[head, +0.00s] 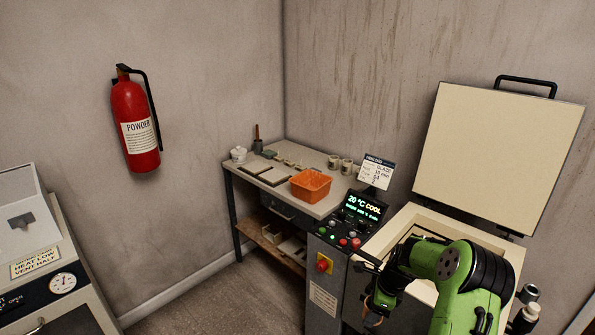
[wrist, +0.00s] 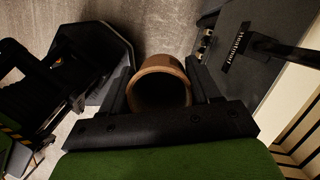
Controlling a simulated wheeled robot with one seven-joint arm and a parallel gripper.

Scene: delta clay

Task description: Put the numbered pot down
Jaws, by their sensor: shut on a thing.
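A terracotta-brown round pot (wrist: 163,72) sits between the two black fingers of my gripper (wrist: 161,88) in the wrist view. The gripper is shut on it. I look into its dark open mouth; no number shows from here. Speckled grey floor shows beyond the pot. In the head view my green arm reaches across the front of the open kiln, and my gripper (head: 374,308) hangs low beside the grey control cabinet. The pot is mostly hidden there by the gripper.
The kiln (head: 405,222) has its lid (head: 500,155) raised. A control cabinet (head: 325,290) with a lit display stands left of it. A workbench (head: 325,200) behind holds an orange basket (head: 311,185), small pots and tiles. Open floor (head: 215,300) lies left.

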